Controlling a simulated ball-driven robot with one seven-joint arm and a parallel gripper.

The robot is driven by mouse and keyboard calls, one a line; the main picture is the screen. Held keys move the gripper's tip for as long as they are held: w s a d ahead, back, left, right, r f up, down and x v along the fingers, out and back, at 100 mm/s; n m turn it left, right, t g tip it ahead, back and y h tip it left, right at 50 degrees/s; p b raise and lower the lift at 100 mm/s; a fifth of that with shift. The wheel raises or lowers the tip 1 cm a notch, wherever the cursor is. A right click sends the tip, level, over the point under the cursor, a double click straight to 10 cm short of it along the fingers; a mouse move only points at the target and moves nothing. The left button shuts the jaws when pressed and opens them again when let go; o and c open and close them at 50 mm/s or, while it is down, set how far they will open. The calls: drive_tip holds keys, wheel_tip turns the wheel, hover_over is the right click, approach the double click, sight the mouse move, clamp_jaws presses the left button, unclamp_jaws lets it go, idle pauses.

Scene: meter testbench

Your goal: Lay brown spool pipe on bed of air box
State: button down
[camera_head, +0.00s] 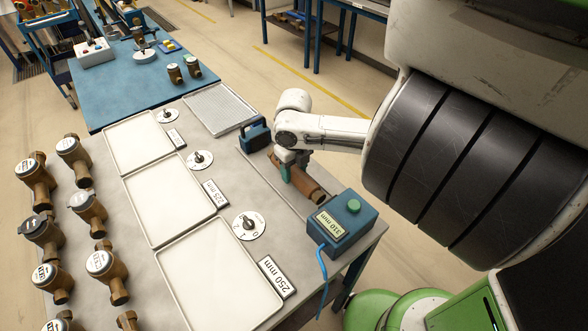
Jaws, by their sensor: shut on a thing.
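The brown spool pipe (309,187) is in my gripper (288,171), near the right edge of the grey bench. My gripper is shut around the pipe toward its far end, and its fingers hide part of it. The blue air box (343,222) has a green button, a "310 mm" label and a blue hose. The pipe lies in line between the air box and a dark blue end block (255,136), its near end close to the air box. I cannot tell whether the pipe touches the bed beneath it or hangs just above.
White trays (178,198) and round dial switches (249,226) fill the middle of the bench. Several brass meters (100,262) stand at the left. A perforated tray (219,108) lies at the far end. A blue bench (120,92) adjoins behind.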

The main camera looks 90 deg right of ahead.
drive_tip(key=shift+f, duration=0.85)
unclamp_jaws()
idle(0.7)
drive_tip(key=shift+r, duration=0.1)
drive_tip(key=shift+r, duration=3.4)
